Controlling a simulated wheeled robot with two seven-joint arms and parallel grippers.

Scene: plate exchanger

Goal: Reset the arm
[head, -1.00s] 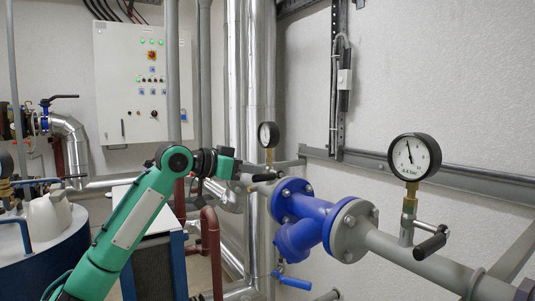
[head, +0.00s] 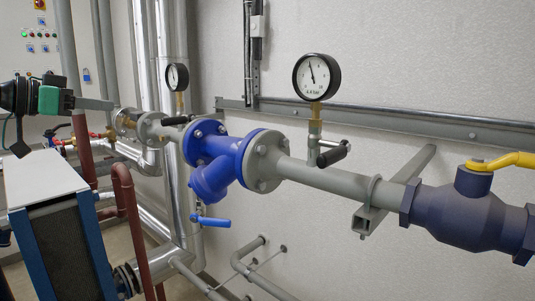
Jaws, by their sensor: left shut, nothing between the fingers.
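My left gripper (head: 92,104) comes in from the left edge in the head view. Its green and black body shows, with grey fingers pointing right. The fingers are shut with nothing between them. The gripper appears in front of the pipework, left of the blue Y-shaped strainer (head: 215,165), and looks apart from it. Most of my left arm is outside the picture. My right gripper is not in view.
Pressure gauges stand on the pipe, one near (head: 317,77) and one farther back (head: 177,77). A blue valve with a yellow handle (head: 505,161) is at right. A plate exchanger (head: 70,245) stands lower left. A control cabinet (head: 40,60) is at upper left.

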